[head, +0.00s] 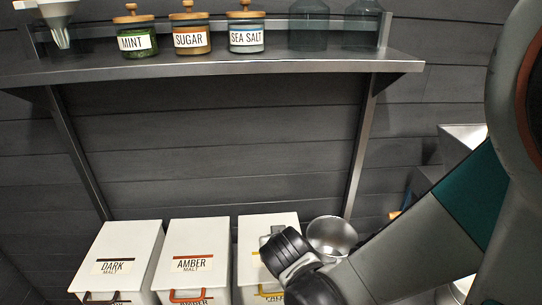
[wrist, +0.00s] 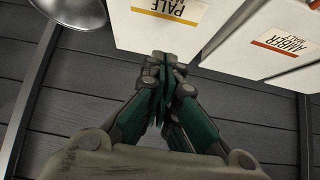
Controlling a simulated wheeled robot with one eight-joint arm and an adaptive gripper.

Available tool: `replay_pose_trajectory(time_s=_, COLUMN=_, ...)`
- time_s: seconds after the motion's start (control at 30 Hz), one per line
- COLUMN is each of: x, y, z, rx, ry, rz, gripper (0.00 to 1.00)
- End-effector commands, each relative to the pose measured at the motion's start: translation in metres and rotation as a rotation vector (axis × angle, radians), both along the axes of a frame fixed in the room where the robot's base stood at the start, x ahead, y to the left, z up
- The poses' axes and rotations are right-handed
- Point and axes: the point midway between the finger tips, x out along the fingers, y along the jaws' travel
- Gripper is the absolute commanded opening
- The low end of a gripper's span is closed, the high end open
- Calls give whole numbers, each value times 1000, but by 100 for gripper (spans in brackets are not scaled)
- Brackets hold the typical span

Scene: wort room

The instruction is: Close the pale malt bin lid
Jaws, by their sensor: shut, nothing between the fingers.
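The pale malt bin (head: 252,225) is the right one of three white bins in the head view. Its top lies much like those of its neighbours, but my arm covers much of it, so I cannot tell whether the lid is fully down. In the wrist view its white lid (wrist: 135,32) shows upside down at the top with the PALE label (wrist: 172,8). My gripper (wrist: 163,62) is shut and empty, its fingertips at the lid's edge in that view. I cannot tell whether they touch it.
The amber malt bin (head: 190,235) and dark malt bin (head: 128,245) stand to the left, tops down. A metal bowl (head: 332,232) is close on the right. A shelf (head: 200,68) above holds mint, sugar and sea salt jars. The wall (head: 220,150) between is bare.

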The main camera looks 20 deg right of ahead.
Motion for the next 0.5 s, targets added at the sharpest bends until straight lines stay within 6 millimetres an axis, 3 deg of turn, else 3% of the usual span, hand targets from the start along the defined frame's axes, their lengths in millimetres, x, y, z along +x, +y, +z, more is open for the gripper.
replay_pose_trajectory(time_s=0.2, x=-13, y=2, z=-24, rx=0, ry=1, rz=3, gripper=0)
replay_pose_trajectory(time_s=0.5, x=-15, y=2, z=-24, rx=0, ry=1, rz=1, gripper=0)
